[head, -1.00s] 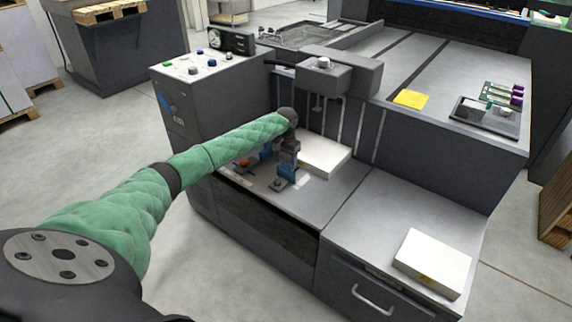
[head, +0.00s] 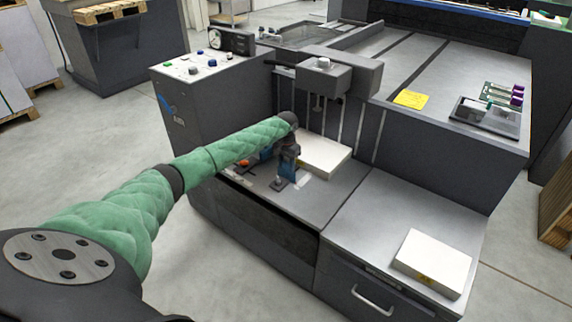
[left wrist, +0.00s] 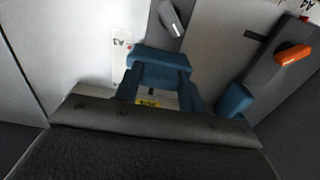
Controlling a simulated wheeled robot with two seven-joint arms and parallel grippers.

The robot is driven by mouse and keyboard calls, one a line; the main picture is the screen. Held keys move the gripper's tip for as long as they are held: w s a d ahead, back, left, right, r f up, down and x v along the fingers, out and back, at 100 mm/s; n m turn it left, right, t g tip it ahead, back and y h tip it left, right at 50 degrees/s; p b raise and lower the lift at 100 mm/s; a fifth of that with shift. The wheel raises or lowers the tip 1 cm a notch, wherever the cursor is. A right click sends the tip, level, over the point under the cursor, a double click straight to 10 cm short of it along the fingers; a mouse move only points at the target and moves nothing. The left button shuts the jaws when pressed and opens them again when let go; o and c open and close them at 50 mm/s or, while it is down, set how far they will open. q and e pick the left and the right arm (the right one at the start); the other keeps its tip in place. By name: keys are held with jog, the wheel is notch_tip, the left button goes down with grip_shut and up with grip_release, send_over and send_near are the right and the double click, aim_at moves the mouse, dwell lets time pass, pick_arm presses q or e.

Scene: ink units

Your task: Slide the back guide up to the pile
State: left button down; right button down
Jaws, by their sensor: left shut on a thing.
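The back guide appears to be the upright blue guide (head: 288,170) on the grey feed table, just left of the white pile (head: 327,157) in the head view. My left gripper (head: 289,153) points down and is shut on its upper part. The gripper covers part of the guide and the gap to the pile, so I cannot tell whether they touch. In the left wrist view a blue guide part (left wrist: 158,66) shows beyond the dark gripper body, near a label marked A3. My right gripper is not in view.
A white paper stack (head: 432,262) lies on the side table at right. A dark machine head (head: 323,77) overhangs the pile.

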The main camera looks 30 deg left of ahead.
pick_arm(q)
jog(key=w, duration=0.2)
jog(key=w+b, duration=0.1)
jog(key=w, duration=0.5)
jog(key=shift+w+d, duration=0.15)
jog(key=shift+d, duration=0.1)
jog(key=c, duration=0.8)
grip_release()
jog(key=shift+c, duration=0.2)
notch_tip(320, 180, up, 8)
jog(key=shift+f, duration=0.1)
